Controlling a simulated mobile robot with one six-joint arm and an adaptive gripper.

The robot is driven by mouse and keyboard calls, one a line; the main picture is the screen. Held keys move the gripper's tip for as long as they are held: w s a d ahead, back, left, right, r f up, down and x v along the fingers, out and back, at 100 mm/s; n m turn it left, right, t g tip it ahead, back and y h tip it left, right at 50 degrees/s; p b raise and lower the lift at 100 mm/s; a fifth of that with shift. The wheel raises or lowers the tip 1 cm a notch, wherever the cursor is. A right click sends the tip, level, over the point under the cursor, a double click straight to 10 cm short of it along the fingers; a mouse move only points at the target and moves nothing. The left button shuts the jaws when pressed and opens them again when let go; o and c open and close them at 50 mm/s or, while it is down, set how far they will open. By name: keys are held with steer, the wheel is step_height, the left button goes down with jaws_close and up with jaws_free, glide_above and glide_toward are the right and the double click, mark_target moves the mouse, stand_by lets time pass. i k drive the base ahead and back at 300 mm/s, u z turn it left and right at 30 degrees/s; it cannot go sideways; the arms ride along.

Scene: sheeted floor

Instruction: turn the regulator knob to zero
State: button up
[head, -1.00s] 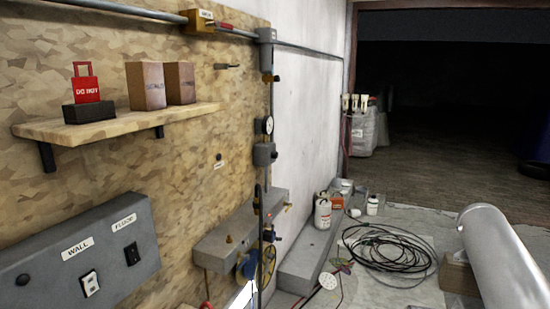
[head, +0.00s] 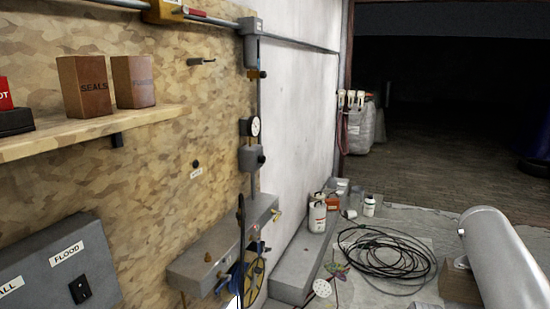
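The knob's marking and setting are too small to read. My gripper is not in view. A large pale grey cylinder at the right edge appears to be part of my arm.
A wooden shelf (head: 100,130) with cartons juts out at left, above a grey switch box (head: 60,270). A grey ledge (head: 220,250) with valves and a yellow wheel (head: 254,283) sits low beneath the regulator. Coiled black cable (head: 385,252) lies on the sheeted floor.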

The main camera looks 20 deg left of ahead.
mark_target(261, 159)
steer(key=z, duration=0.05)
steer(key=i, duration=0.75)
steer(key=u, duration=1.6)
